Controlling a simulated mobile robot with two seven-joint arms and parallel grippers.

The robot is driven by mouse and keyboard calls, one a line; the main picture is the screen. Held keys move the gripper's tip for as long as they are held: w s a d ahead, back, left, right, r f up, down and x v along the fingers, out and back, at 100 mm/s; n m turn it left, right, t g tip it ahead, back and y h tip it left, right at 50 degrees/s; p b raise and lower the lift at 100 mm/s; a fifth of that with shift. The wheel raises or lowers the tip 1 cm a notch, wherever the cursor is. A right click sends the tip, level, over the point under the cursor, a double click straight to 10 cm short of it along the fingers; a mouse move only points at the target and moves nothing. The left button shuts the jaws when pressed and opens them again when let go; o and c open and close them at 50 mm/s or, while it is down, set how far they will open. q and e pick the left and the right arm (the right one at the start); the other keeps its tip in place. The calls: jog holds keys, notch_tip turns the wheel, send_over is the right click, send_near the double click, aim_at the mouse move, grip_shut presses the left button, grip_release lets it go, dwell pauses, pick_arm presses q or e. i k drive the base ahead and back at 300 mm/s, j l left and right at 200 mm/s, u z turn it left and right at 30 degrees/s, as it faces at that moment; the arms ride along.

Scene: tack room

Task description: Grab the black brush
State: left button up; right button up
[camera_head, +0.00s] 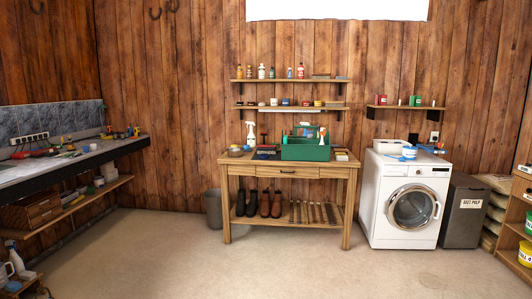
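I cannot single out the black brush with certainty at this distance. Several long, slim brush-like items (312,212) lie side by side on the lower shelf of the wooden table (287,171); they look brown and dark. Small dark items (266,153) also lie on the tabletop left of a green box (306,149), too small to name. Neither of my grippers shows in the view.
Boots (264,204) stand on the table's lower shelf. A grey bin (213,206) is left of the table, a white washing machine (404,201) right of it. A cluttered workbench (75,167) runs along the left wall. The floor (255,262) in front is clear.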

aim_at(270, 151)
jog(key=i+j+u, duration=0.25)
jog(key=i, duration=0.4)
jog(key=i+u, duration=0.25)
jog(key=i, duration=3)
jog(key=i+j+z, duration=0.15)
jog(key=i, duration=0.45)
jog(key=i+j+z, duration=0.1)
jog(key=i, duration=0.5)
